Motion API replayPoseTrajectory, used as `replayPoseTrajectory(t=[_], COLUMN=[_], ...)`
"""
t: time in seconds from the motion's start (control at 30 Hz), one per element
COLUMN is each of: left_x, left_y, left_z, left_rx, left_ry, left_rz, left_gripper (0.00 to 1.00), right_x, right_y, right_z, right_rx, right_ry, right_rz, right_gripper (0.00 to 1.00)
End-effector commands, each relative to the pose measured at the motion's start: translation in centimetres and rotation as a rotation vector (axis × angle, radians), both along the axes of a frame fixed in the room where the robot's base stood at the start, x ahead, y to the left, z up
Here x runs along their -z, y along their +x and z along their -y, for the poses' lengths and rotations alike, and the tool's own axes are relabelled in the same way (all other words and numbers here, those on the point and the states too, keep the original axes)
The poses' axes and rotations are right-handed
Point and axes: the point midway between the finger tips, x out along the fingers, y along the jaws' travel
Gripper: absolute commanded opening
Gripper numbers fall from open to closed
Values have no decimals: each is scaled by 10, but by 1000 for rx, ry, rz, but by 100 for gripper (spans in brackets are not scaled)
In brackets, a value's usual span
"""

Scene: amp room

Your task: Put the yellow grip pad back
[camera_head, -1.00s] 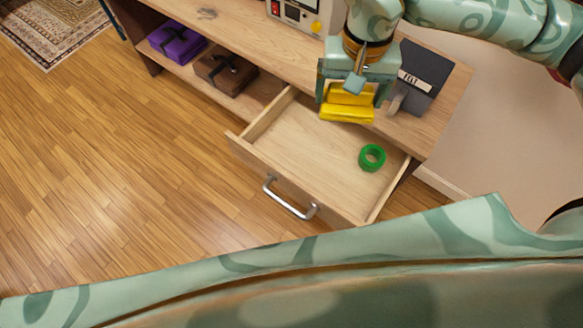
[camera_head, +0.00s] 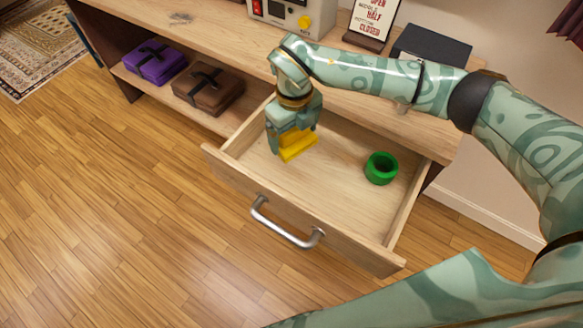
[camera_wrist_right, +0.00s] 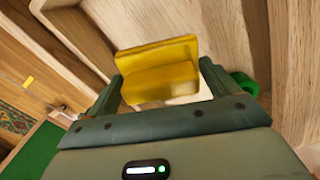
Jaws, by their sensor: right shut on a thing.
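The yellow grip pad (camera_head: 297,146) is held between the fingers of my right gripper (camera_head: 291,139), inside the left part of the open drawer (camera_head: 330,176). In the right wrist view the pad (camera_wrist_right: 160,72) spans the space between the two fingers, with the drawer's pale wood behind it. I cannot tell whether the pad touches the drawer floor. My left gripper is not in view.
A green ring (camera_head: 381,168) stands in the right part of the drawer. The drawer front carries a metal handle (camera_head: 283,226). Purple (camera_head: 155,62) and brown (camera_head: 208,84) bundles lie on the shelf to the left. A control box (camera_head: 292,14) stands on the bench top.

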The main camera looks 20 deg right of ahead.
Motion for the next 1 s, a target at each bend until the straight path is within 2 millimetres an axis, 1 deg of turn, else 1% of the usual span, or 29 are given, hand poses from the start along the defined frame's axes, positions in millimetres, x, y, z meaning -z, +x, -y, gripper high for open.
replayPoseTrajectory(t=[0.13, 0.3, 0.47, 0.6, 0.63, 0.7, 0.83, 1.0], left_x=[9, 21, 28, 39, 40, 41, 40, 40], left_y=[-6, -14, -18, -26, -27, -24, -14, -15], left_z=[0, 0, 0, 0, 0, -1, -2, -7], left_rx=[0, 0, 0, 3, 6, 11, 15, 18], left_ry=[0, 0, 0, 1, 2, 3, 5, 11], left_rz=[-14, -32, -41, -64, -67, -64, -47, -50], left_gripper=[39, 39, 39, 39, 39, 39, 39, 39], right_x=[22, 54, 72, 100, 104, 107, 104, 105], right_y=[1, 1, 1, 0, 0, 1, 1, 1], right_z=[0, 0, 0, 0, 0, 0, 0, 0], right_rx=[58, 58, 58, 58, 58, 57, 56, 56], right_ry=[0, 0, 1, 1, 0, 0, 0, 0], right_rz=[-5, -6, -4, -8, -6, -3, 0, 0], right_gripper=[65, 65, 65, 65, 65, 65, 65, 65])
